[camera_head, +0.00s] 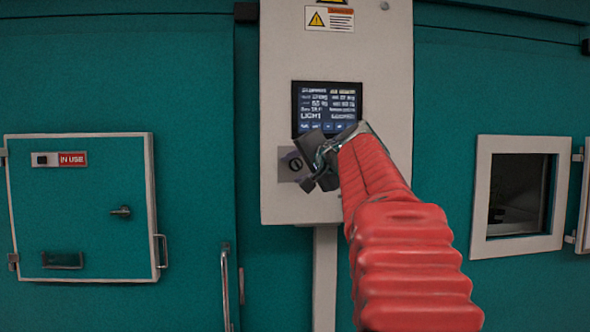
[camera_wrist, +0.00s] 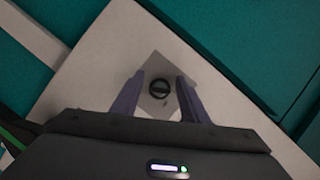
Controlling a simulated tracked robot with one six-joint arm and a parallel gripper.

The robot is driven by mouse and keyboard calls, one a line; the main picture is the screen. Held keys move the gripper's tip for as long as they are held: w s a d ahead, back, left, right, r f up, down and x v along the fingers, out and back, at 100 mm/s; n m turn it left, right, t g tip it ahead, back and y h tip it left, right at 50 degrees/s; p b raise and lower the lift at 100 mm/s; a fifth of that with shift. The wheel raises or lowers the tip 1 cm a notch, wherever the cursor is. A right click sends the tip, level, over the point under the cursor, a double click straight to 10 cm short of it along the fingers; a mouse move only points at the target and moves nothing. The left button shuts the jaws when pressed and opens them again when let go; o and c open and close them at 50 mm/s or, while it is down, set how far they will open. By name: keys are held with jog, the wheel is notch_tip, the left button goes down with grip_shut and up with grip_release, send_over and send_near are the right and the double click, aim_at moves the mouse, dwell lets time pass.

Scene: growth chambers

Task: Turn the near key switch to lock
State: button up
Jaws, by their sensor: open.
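The key switch (camera_head: 295,164) is a small dark round lock with a slot, set on a grey square plate on the lower left of the white control panel (camera_head: 285,208). In the wrist view the key switch (camera_wrist: 159,88) sits between my two fingers, beyond their tips. My gripper (camera_head: 312,170) is just right of the switch in the head view, partly covering its plate. In the wrist view my gripper (camera_wrist: 160,82) is open, with one finger on each side of the switch. I cannot tell whether the fingers touch the plate.
A dark display (camera_head: 327,100) is above the switch, with warning labels (camera_head: 329,18) at the panel's top. A teal door with an "IN USE" tag (camera_head: 72,159) is at left. A small framed window (camera_head: 515,195) is at right. A vertical door handle (camera_head: 225,285) stands below left.

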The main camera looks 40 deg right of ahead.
jog(key=shift+s+a+r, duration=0.1)
jog(key=shift+s+r, duration=0.05)
jog(key=shift+s, duration=0.25)
jog(key=v, duration=1.3)
jog(key=shift+f, duration=0.3)
jog(key=w+a+f+n+g+y, duration=0.25)
jog(key=a+f+n, duration=0.25)
jog(key=a+f, duration=0.4)
jog(key=w+a+f+n+g+y, duration=0.1)
jog(key=a+f+n+g+y, duration=0.3)
jog(key=a+f, duration=0.6)
jog(key=s+a+f+n+g, duration=0.1)
jog(key=s+a+f+n, duration=0.1)
jog(key=s+a+f, duration=0.3)
jog(key=s+a+f+n+g+h, duration=0.1)
jog(key=s+a+f, duration=0.4)
jog(key=f, duration=0.7)
jog(key=s+a+f+n+g+h, duration=0.1)
jog(key=s+a+f+n, duration=0.2)
jog(key=f, duration=0.6)
jog(key=s+a, duration=0.2)
jog(key=shift+s, duration=0.3)
